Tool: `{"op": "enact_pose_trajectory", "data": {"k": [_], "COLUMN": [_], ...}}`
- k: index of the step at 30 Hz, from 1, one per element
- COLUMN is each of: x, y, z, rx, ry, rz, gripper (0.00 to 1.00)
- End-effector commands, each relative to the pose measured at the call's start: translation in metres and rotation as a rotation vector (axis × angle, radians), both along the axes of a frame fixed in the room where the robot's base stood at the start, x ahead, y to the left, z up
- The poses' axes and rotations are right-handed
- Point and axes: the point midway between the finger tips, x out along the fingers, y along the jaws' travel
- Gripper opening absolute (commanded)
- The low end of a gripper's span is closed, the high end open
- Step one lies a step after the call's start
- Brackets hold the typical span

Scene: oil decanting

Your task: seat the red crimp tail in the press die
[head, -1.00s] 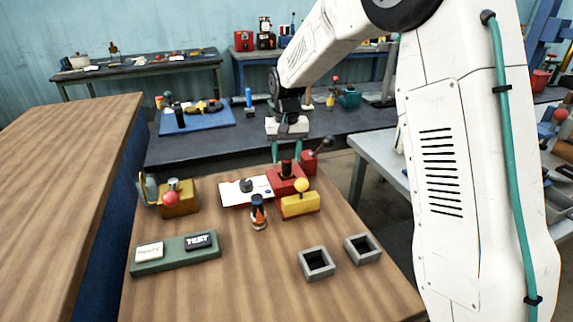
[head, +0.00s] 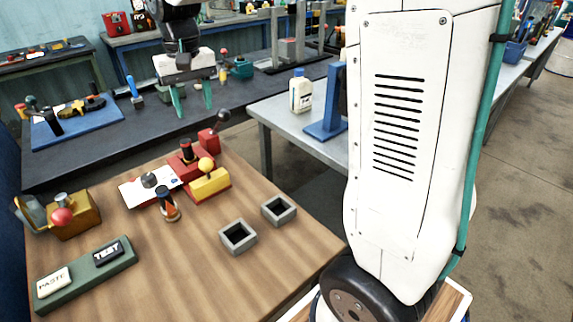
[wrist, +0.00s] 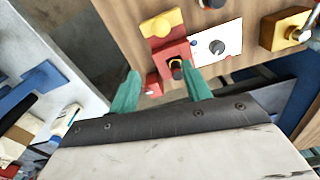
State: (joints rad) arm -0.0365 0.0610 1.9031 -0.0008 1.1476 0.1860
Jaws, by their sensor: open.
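My gripper (head: 192,100) is open and empty, with its two teal fingers apart, above and beyond the far edge of the wooden table. A red press block (head: 198,162) stands on the table, with a dark cylinder (head: 186,150) upright in it that shows a reddish band. I cannot tell for sure that this is the red crimp tail, or how deep it sits. In the wrist view the cylinder (wrist: 176,66) shows between my gripper's fingers (wrist: 160,90), apart from them. A red lever part (head: 208,140) with a black ball stands behind the block.
A yellow block (head: 208,186) with a yellow ball stands against the press. Near it are a white card (head: 135,190) with a grey knob and a dark-and-orange cylinder (head: 166,206). Two grey square sockets (head: 238,238) stand right. A green tray (head: 100,262) and brass box (head: 76,222) are left.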

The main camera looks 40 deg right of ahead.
Motion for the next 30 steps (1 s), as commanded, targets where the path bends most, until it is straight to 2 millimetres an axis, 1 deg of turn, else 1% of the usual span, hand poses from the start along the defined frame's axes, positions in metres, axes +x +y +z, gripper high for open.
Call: {"op": "enact_pose_trajectory", "data": {"k": [1,2,3,5,6,8,9,11,12,15,18,21,24,27,30], "x": [-0.025,-0.038,-0.057,-0.085,-0.103,-0.13,-0.149,-0.175,-0.193,-0.233,-0.265,-0.286,-0.298,-0.302,-0.302], "y": [-0.003,-0.004,-0.006,-0.008,-0.009,-0.011,-0.012,-0.014,-0.015,-0.017,-0.018,-0.019,-0.019,-0.019,-0.019], "z": [0.011,0.015,0.019,0.024,0.027,0.028,0.028,0.026,0.023,0.014,0.003,-0.007,-0.013,-0.016,-0.016], "rx": [0.0,-0.001,-0.001,-0.002,-0.002,-0.004,-0.005,-0.006,-0.007,-0.009,-0.011,-0.013,-0.014,-0.014,-0.014], "ry": [-0.012,-0.016,-0.02,-0.027,-0.031,-0.039,-0.044,-0.052,-0.056,-0.066,-0.076,-0.082,-0.085,-0.085,-0.084], "rz": [0.009,0.015,0.023,0.037,0.045,0.059,0.067,0.08,0.088,0.109,0.125,0.137,0.144,0.147,0.148], "gripper": [0.48,0.48,0.48,0.48,0.48,0.48,0.48,0.48,0.48,0.48,0.48,0.48,0.48,0.48,0.48]}}
